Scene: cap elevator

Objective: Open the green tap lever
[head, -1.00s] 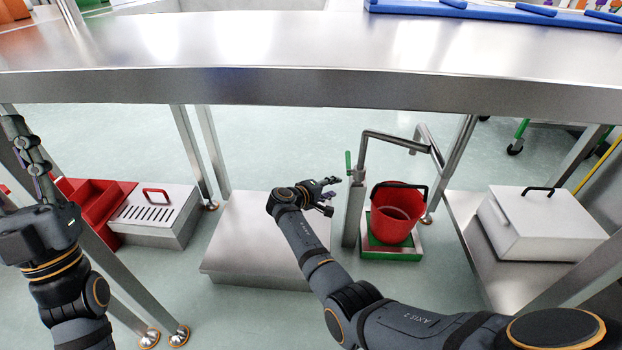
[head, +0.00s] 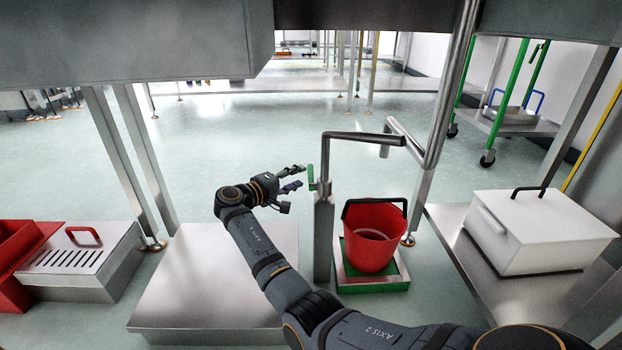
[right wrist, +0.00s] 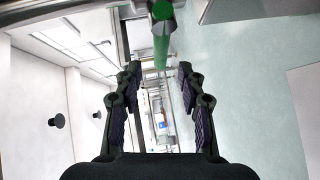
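A bent metal spout (head: 362,137) runs right from the post, above a red bucket (head: 371,240). My right gripper (head: 299,177) is open and empty, just left of the lever, fingers pointing toward it. In the right wrist view the lever (right wrist: 161,45) shows at the top centre, beyond and above the gap between the open fingers (right wrist: 158,76). I cannot tell whether a finger touches it. My left gripper is out of view.
The bucket stands on a green-edged tray (head: 375,287). A low metal platform (head: 215,280) lies under my right arm. A white lidded box (head: 541,232) sits at right, a slotted metal box (head: 80,262) at left. The worktop edge (head: 120,45) hangs overhead.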

